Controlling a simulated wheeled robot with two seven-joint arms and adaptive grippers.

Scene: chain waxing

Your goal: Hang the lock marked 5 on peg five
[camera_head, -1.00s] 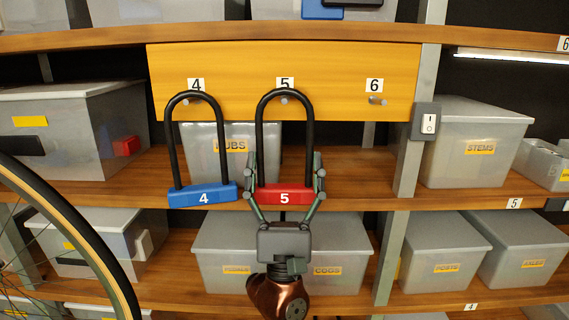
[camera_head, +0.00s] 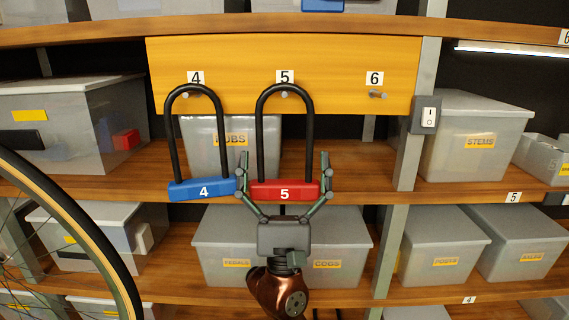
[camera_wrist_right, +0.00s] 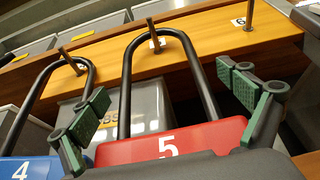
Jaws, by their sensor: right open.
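The lock marked 5 (camera_head: 285,191) has a red body and a black U-shaped shackle. It hangs upright with the shackle over peg five (camera_head: 284,94), under the label 5 on the yellow board (camera_head: 330,75). My right gripper (camera_head: 284,165) is open around the red body, with a finger standing off on each side. In the right wrist view the red body (camera_wrist_right: 175,142) sits between the spread green finger pads. The lock marked 4 (camera_head: 202,190), with a blue body, hangs on peg four (camera_head: 194,93) to the left. My left gripper is not in view.
Peg six (camera_head: 377,94) is bare. The right gripper's left finger is close to the blue lock's body. A grey post with a switch (camera_head: 427,118) stands right of the board. Shelves with clear boxes (camera_head: 478,140) lie behind, and a bicycle wheel (camera_head: 75,220) is at the left.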

